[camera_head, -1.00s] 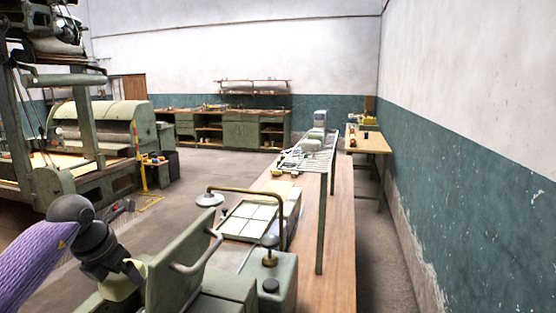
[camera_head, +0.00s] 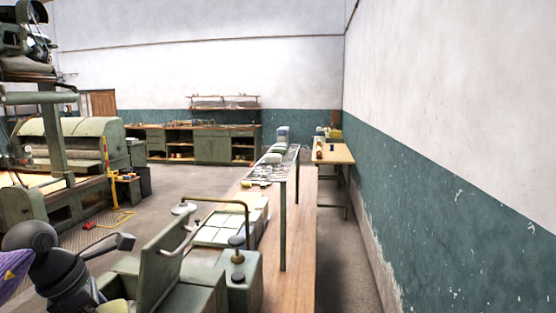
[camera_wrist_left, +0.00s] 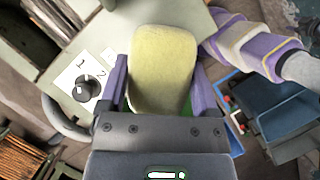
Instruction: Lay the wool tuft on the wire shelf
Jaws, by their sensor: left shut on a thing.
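The wool tuft is a pale yellow, rounded pad (camera_wrist_left: 162,65) in the left wrist view. My left gripper (camera_wrist_left: 160,88) is shut on it, with a purple finger at each side. In the head view only a small pale part of the tuft (camera_head: 113,306) shows at the bottom left edge, and most of my gripper there is hidden or cut off. The wire shelf (camera_head: 290,160) stands on thin legs over the long wooden bench, farther off and to the right of my left gripper. My right gripper is not in view.
A green machine with a brass-coloured bent bar (camera_head: 222,200) and an upright plate (camera_head: 163,260) stands between my left arm and the shelf. Some pale items (camera_head: 270,158) rest on the shelf. The wooden bench (camera_head: 297,225) has bare room along its right side.

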